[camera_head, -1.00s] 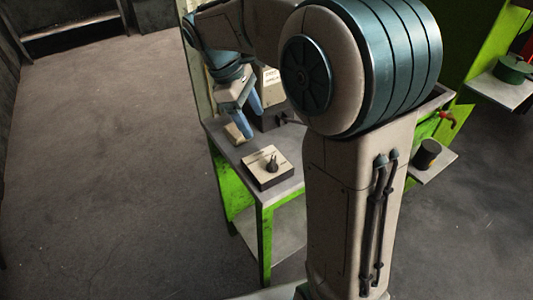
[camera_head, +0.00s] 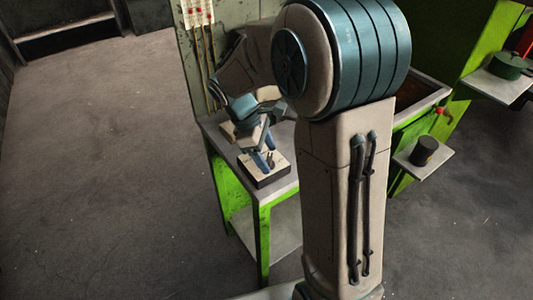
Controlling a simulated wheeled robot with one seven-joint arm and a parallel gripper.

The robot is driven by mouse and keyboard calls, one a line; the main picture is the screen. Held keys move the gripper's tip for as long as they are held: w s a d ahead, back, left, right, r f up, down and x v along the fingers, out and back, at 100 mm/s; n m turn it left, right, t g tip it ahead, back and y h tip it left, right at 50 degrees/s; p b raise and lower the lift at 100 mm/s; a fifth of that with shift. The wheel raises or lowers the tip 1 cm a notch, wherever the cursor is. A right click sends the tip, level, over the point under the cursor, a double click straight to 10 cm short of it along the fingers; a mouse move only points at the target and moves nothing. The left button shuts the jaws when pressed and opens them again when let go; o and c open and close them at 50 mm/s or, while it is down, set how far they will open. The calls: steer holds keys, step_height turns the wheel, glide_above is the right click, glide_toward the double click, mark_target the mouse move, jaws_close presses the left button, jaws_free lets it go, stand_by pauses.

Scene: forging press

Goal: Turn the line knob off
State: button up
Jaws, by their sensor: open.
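A small box with a light top and dark sides (camera_head: 264,177) sits on the grey top of a green table (camera_head: 288,189). The dark line knob (camera_head: 270,157) stands on the box top, mostly hidden by my fingers. My gripper (camera_head: 266,163) is open and points down over the box, with its blue fingers at the knob. I cannot tell whether the fingers touch the knob or which way the knob points.
A panel with red-marked fittings and pipes (camera_head: 197,40) stands behind the table. To the right, a dark cylinder (camera_head: 424,150) stands on a small shelf (camera_head: 409,162), near a red handle (camera_head: 440,111). A green pot (camera_head: 509,65) sits further right. The floor at left is clear.

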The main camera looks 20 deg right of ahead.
steer(key=shift+d+f, duration=0.1)
steer(key=shift+f, duration=0.1)
steer(key=c, duration=1)
steer(key=shift+m, duration=0.4)
steer(key=m+g+y+p, duration=0.1)
steer(key=m+p, duration=0.1)
steer(key=m, duration=0.1)
steer(key=shift+d+r+m, duration=0.1)
steer(key=shift+m, duration=0.2)
steer(key=shift+w+d+m+g+y+p, duration=0.1)
steer(key=shift+m+g+y+p, duration=0.25)
steer(key=shift+m, duration=0.75)
steer(key=shift+m+g+y+p, duration=0.25)
steer(key=shift+m+y, duration=0.2)
steer(key=shift+m, duration=0.65)
